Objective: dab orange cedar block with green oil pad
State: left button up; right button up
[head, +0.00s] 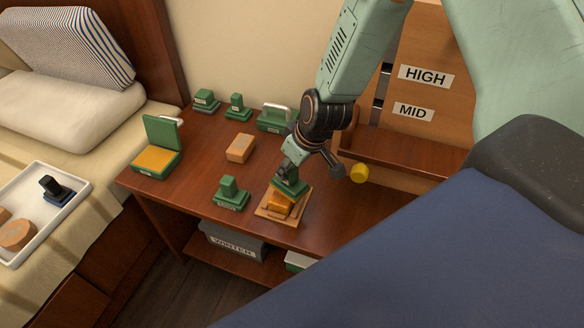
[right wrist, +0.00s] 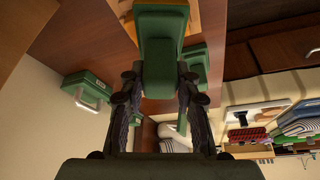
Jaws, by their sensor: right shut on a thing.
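My right gripper (head: 287,170) is shut on the green oil pad (head: 291,187), which also shows between the fingers in the right wrist view (right wrist: 162,55). The pad is directly over the orange cedar block (head: 279,204), at its upper end. I cannot tell whether pad and block touch. The block lies on a light wooden stand (head: 266,214) near the table's front edge. The pad and gripper hide part of the block. My left gripper is not in view.
On the dark wooden table are a tan-orange block (head: 240,148), a green stamp-like piece (head: 230,193) left of the stand, and several green pieces at the back. An open green box (head: 157,157) stands at left.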

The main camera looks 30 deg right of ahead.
notch_tip(320, 180, up, 2)
jog(key=shift+s+d+r+p, duration=0.1)
jog(key=shift+p, duration=0.55)
jog(key=shift+w+r+p, duration=0.2)
jog(key=shift+r+p, duration=0.95)
jog(key=shift+s, duration=0.15)
